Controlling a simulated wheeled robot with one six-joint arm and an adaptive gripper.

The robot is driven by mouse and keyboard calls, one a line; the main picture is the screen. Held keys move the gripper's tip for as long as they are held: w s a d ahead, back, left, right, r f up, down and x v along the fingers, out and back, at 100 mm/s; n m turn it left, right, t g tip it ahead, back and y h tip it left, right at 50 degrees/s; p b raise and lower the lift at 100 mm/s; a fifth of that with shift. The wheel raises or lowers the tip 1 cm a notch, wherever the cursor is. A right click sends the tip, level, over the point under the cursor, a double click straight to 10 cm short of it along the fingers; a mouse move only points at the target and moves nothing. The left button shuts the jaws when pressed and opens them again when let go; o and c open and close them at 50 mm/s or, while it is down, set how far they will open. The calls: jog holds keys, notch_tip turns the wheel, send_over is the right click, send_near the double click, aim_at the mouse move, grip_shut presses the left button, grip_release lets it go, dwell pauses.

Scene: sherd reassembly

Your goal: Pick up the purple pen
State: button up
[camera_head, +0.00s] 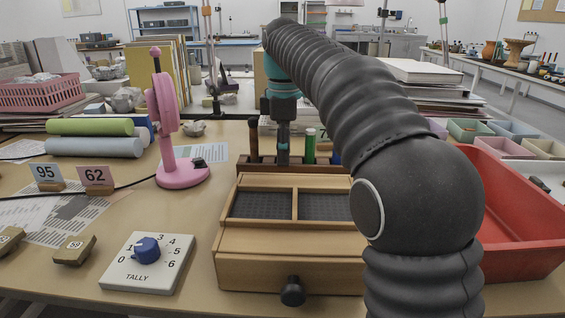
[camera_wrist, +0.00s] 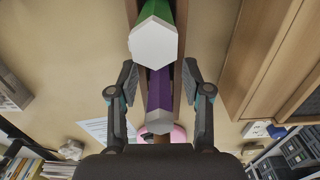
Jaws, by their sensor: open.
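The purple pen (camera_wrist: 160,88) stands in the wooden rack and shows in the wrist view between my two fingers, with a pale end facing the camera. My gripper (camera_wrist: 160,80) is open, one finger on each side of the pen with a gap visible on both sides. In the head view my gripper (camera_head: 283,158) points down over the rack (camera_head: 244,163), and it hides the purple pen there. A green pen (camera_head: 310,147) stands just right of it; in the wrist view the green pen (camera_wrist: 179,12) has a white end.
A dark brown pen (camera_head: 253,138) stands at the rack's left. A wooden box (camera_head: 290,243) with two compartments is in front of the rack. A pink stand (camera_head: 180,176) is to the left, a red bin (camera_head: 520,230) to the right. A tally dial (camera_head: 165,275) lies front left.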

grip_shut()
jog(key=shift+r, duration=0.15)
